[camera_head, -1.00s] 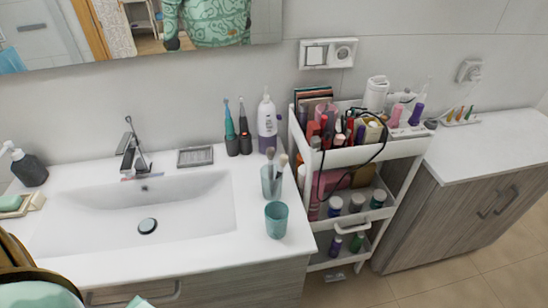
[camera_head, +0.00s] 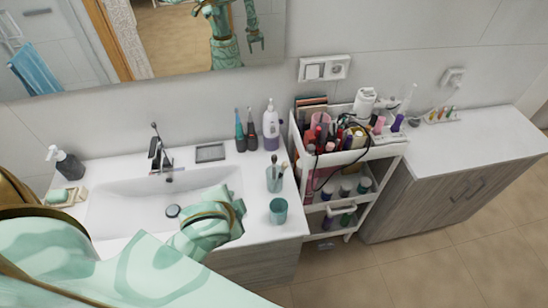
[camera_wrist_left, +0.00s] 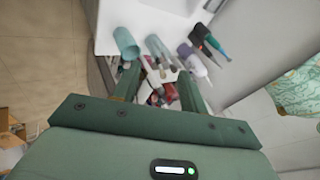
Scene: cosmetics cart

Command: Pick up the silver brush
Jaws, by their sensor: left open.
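My left gripper (camera_wrist_left: 160,82) is open and empty in the wrist view, its two green fingers apart above the cart side of the washbasin. In the head view my left forearm and wrist reach over the basin; the fingertips cannot be made out there. A teal cup (camera_head: 273,182) by the basin's right edge holds several brushes (camera_head: 279,165); they also show in the wrist view (camera_wrist_left: 163,61), beyond the fingers. The cart's top tray (camera_head: 372,154) is crowded with cosmetics. I cannot tell which item is the silver brush. My right gripper is not in view.
An empty teal cup (camera_head: 278,212) stands in front of the brush cup. Behind are a purple-white bottle (camera_head: 270,128) and electric toothbrushes (camera_head: 246,136). A dark cable (camera_head: 340,165) loops over the cart. The white cabinet top (camera_head: 480,143) is largely clear.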

